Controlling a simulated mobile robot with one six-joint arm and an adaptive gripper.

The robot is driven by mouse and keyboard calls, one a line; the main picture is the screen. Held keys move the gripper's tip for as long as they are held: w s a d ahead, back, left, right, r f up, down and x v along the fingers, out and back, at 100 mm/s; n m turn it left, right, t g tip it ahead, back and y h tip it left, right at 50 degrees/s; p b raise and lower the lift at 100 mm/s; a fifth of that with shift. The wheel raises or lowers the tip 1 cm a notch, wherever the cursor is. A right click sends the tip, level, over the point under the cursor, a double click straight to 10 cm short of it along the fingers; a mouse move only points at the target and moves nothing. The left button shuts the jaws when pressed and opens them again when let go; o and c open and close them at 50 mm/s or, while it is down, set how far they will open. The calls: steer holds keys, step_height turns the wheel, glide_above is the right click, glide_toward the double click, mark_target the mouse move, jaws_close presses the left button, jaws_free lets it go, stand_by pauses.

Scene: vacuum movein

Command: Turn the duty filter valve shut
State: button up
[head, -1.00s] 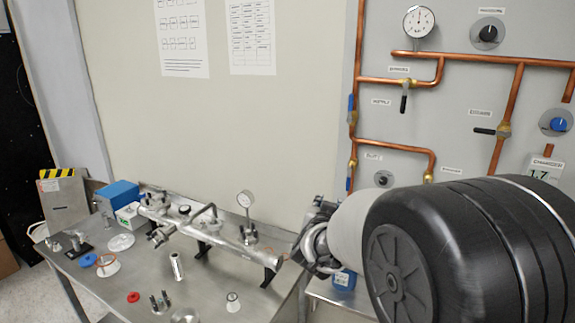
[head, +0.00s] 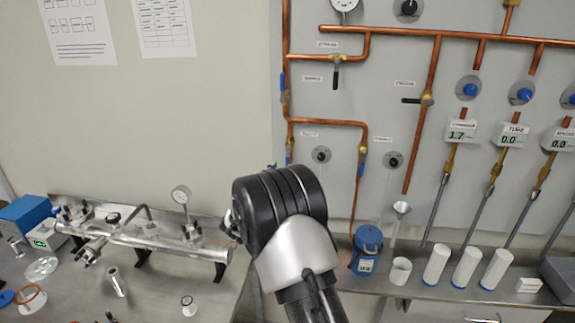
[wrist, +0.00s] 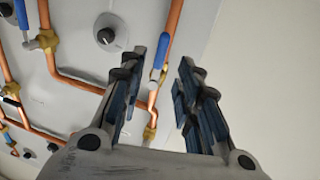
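The copper pipework on the grey panel carries several brass valves with blue levers in the head view. One blue lever (head: 289,150) is low on the left pipe, beside a small label that looks like "DUTY" (head: 308,134). Another blue lever (head: 362,159) is on the short right-hand drop, and a third (head: 284,83) is higher on the left pipe. I cannot tell which is the duty filter valve. My gripper (wrist: 176,62) is open and empty in the wrist view. A blue lever (wrist: 161,54) shows between its fingertips, seemingly beyond them. My arm hides the gripper in the head view.
A steel bench (head: 150,290) with a metal tube assembly (head: 150,238) stands lower left. A shelf under the panel holds a blue canister (head: 367,248) and several white cylinders (head: 436,265). Black knobs (head: 321,155) project from the panel.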

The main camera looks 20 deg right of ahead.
mark_target(287, 164)
steer(key=x, duration=0.8)
steer(key=shift+b, duration=0.3)
jaws_close()
stand_by(0.3)
